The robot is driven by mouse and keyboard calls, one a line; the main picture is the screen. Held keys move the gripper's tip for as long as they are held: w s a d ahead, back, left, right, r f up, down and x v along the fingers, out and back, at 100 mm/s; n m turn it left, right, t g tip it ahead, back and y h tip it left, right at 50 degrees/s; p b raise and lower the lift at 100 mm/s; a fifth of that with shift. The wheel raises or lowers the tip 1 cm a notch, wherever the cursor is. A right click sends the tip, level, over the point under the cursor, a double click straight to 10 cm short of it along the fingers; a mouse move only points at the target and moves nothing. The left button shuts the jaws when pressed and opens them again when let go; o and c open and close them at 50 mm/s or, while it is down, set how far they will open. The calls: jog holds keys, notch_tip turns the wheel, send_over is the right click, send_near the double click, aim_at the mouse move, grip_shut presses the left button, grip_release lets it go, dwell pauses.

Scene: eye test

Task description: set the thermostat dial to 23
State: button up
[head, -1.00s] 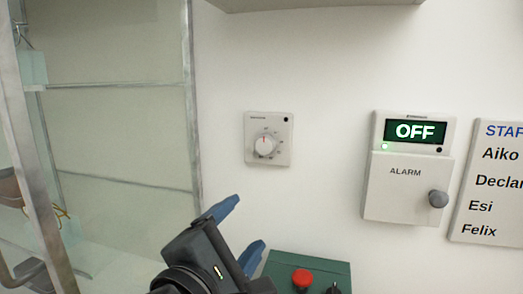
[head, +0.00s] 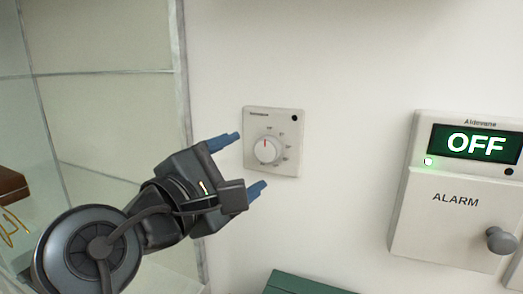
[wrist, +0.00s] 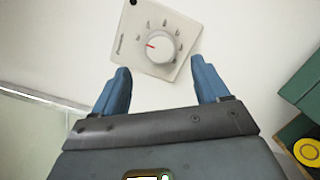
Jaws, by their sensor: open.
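The thermostat (head: 288,166) is a white square plate on the wall with a round white dial (head: 266,151). A red mark on the dial points about straight up in the head view. The numbers around it are too small to read. In the wrist view the thermostat (wrist: 181,68) appears turned, with its dial (wrist: 159,47) ahead of the fingers and the red mark toward the left. My gripper (head: 247,163) has blue fingertips spread apart, with nothing between them. It is just left of the dial in the head view, apart from it. It also shows in the wrist view (wrist: 161,86).
A white alarm box (head: 440,226) with a lit OFF display and a grey knob is on the wall at the right. A green box (head: 305,284) is below the thermostat. A glass-fronted cabinet (head: 110,110) stands at the left. The wall between thermostat and alarm is bare.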

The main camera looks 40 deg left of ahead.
aim_at(263, 153)
jog(key=shift+w+a+p, duration=0.2)
jog(key=shift+w+p, duration=0.2)
jog(key=shift+w, duration=2.35)
jog(key=shift+c, duration=0.2)
jog(key=c, duration=1)
